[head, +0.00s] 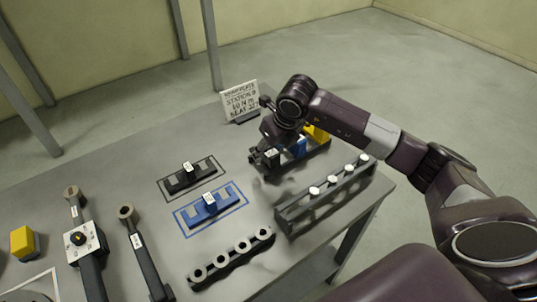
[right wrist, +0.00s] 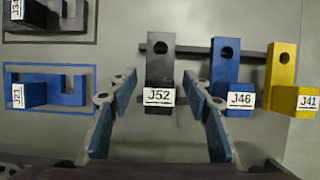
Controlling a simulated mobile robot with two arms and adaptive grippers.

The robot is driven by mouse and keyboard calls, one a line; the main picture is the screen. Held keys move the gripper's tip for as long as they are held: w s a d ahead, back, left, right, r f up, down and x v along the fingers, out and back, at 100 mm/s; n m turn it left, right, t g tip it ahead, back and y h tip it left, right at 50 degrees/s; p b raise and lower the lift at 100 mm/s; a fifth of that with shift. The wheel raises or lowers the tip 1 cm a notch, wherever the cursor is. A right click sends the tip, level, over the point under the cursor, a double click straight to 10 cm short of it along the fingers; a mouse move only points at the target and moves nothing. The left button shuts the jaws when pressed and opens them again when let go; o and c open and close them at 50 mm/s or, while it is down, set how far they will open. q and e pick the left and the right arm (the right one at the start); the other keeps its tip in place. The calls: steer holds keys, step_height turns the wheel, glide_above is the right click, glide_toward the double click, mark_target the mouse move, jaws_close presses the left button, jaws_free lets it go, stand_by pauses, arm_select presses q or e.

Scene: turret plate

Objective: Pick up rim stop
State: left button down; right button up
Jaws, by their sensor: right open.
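Labelled stop-like blocks hang in a row on a dark rail: a black one marked J52 (right wrist: 160,75), a blue one marked J46 (right wrist: 226,75) and a yellow one marked J41 (right wrist: 283,70). I cannot tell by name which is the rim stop. My right gripper (right wrist: 157,85) is open, with a finger on each side of the black J52 block, apart from it as far as I can see. In the head view my right gripper (head: 268,156) is at the left end of the rack and hides the black block; the blue (head: 300,148) and yellow (head: 317,134) ones show. My left gripper is out of view.
A black notched piece (head: 188,178) and a blue one (head: 209,208) lie in outlined areas on the grey table (head: 130,180). A rack with white-topped pegs (head: 290,213) stands close in front. A sign (head: 240,103) stands behind. Long-handled tools (head: 140,250) lie at left.

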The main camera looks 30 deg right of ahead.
steer(key=shift+f, duration=0.2)
jaws_close()
steer(key=shift+w+r, duration=0.1)
steer(key=shift+r, duration=0.15)
